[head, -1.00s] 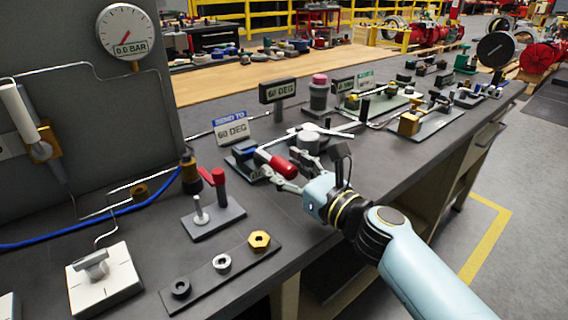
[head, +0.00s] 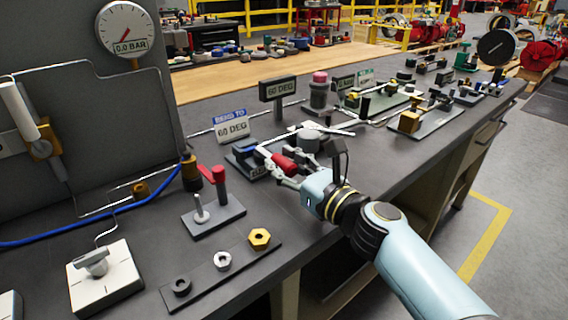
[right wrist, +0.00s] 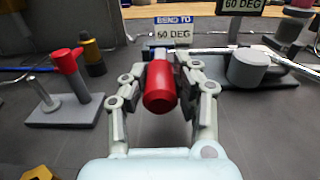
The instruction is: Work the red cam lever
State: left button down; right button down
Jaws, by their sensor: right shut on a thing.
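The red lever grip (head: 284,163) is a thick red cylinder on the bending fixture (head: 250,169), behind the front edge of the bench. In the right wrist view the red grip (right wrist: 160,88) points toward the camera, between the fingers. My right gripper (head: 276,162) is shut on it, with a finger along each side; it also shows in the right wrist view (right wrist: 160,80). The fingers hide part of the grip in the head view. A second red lever (head: 219,180) stands upright on a small grey block at the left. My left gripper is out of view.
A "BEND TO 60 DEG" sign (head: 231,127) stands behind the fixture, and a grey round former (head: 308,141) sits to its right. A plate with nuts (head: 222,262) lies at the front left.

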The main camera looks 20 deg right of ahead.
jog(key=shift+w+d+n+y, duration=0.1)
jog(key=shift+d+n+y, duration=0.1)
jog(key=shift+n+y, duration=0.15)
jog(key=c, duration=1)
grip_release()
jog(key=v, duration=1.2)
jog(key=shift+d+r, duration=0.1)
jog(key=shift+r, duration=0.1)
